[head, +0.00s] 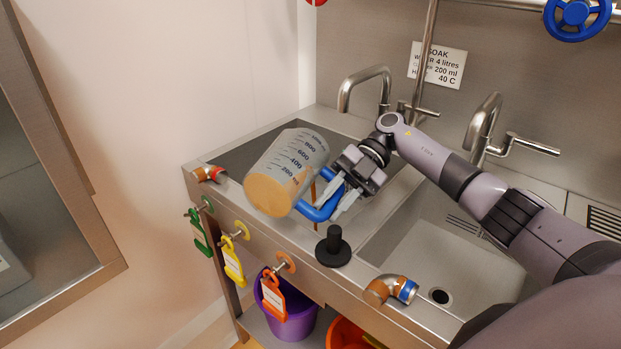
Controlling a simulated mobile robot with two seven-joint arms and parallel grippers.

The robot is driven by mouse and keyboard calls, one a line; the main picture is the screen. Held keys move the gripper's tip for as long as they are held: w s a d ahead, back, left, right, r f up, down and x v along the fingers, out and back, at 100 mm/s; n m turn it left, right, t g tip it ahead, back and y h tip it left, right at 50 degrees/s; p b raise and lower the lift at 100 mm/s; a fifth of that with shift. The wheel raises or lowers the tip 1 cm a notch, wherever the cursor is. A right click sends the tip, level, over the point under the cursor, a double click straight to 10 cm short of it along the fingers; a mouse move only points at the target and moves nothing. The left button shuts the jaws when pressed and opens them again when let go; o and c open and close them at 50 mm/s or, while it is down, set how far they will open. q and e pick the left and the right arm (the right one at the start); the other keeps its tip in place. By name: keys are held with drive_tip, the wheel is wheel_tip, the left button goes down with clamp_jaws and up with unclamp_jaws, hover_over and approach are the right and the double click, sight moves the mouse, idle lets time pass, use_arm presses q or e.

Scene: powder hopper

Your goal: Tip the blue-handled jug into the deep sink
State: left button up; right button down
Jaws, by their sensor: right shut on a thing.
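A clear graduated jug (296,165) with a blue handle (318,208) is in the middle of the head view. My right gripper (335,203) is shut on the blue handle. The jug is tilted, with its base toward the lower left and its mouth end toward the upper right. Tan material (267,194) shows at its base end. The jug is in front of a dark recessed area (238,160) at the left of the steel unit. A steel sink basin (400,240) with a drain is to the right, partly hidden by my arm. I cannot tell which is deeper. My left gripper is out of view.
A black knobbed stopper (333,248) stands on the front rim. Steel taps (363,82) stand behind. A copper elbow (390,289) and green, yellow and orange tags (232,262) are along the front. A purple bucket (288,318) is below. A cabinet edge (60,150) is at left.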

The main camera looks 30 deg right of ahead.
drive_tip(key=shift+r+y, duration=0.25)
drive_tip(key=shift+y, duration=0.15)
drive_tip(key=shift+f, duration=0.1)
drive_tip(key=shift+h+p, duration=0.3)
drive_tip(key=shift+h, duration=0.3)
drive_tip(key=shift+r+n+t+h, duration=0.3)
drive_tip(key=shift+t+h, duration=0.1)
drive_tip(key=shift+h, duration=0.2)
drive_tip(key=shift+s+a+r, duration=0.1)
drive_tip(key=shift+a+r, duration=0.1)
drive_tip(key=shift+a, duration=0.05)
drive_tip(key=shift+r+h, duration=0.1)
drive_tip(key=shift+h, duration=0.2)
